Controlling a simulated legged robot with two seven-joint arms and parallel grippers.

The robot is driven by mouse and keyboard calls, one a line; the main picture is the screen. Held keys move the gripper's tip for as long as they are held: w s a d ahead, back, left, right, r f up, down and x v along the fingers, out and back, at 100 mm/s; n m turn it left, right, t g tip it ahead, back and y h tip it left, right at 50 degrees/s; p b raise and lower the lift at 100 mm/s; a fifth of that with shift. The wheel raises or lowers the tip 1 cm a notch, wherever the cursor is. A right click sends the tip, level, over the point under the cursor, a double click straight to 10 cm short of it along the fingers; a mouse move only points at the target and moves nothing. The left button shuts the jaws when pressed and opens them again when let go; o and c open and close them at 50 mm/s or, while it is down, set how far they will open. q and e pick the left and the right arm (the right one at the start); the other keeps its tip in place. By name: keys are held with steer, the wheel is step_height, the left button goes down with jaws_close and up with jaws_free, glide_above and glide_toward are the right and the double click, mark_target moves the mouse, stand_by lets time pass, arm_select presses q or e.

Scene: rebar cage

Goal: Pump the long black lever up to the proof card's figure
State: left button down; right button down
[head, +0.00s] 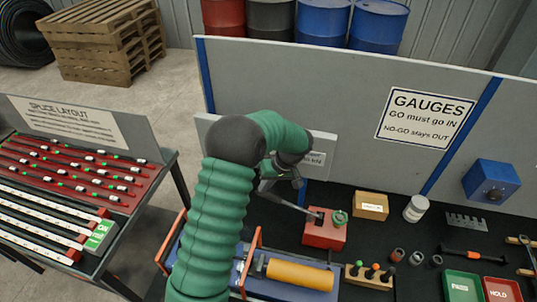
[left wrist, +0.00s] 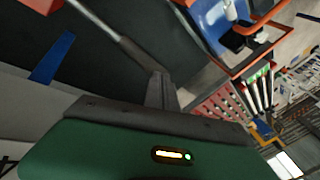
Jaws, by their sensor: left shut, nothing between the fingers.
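The long lever (head: 293,206) slopes up and left from a red pump block (head: 324,236) on the dark bench. In the left wrist view the lever (left wrist: 98,22) is a grey rod with a darker end close to my fingers. My left gripper (head: 295,182) is shut and empty beside the lever's upper end. Its closed fingers (left wrist: 160,92) appear at or against that end; I cannot tell whether they touch. A white card (head: 316,158) stands behind, mostly hidden by my green arm, its figure unreadable. A round green-rimmed part (head: 340,217) sits on the block.
An orange cylinder (head: 300,275) lies in a blue frame (head: 252,282) in front of the pump. A cardboard box (head: 371,205), a white jar (head: 416,208) and a tool block (head: 369,276) stand to the right. The splice table (head: 150,180) is at left.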

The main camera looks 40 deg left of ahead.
mark_target(261, 195)
arm_select(q)
steer(key=shift+a+f+b, duration=0.15)
steer(key=shift+f+b, duration=0.15)
steer(key=shift+f, duration=0.3)
steer(key=shift+s+f, duration=0.1)
steer(key=shift+a+f+b, duration=0.2)
steer(key=shift+f+b, duration=0.35)
steer(key=shift+b, duration=0.05)
steer(key=shift+s+a+f+b, duration=0.1)
steer(key=shift+f+b, duration=0.5)
steer(key=shift+f, duration=0.1)
steer(key=shift+a+f+b, duration=0.1)
steer(key=shift+f+b, duration=0.45)
steer(key=shift+f, duration=0.15)
steer(key=shift+s, duration=0.1)
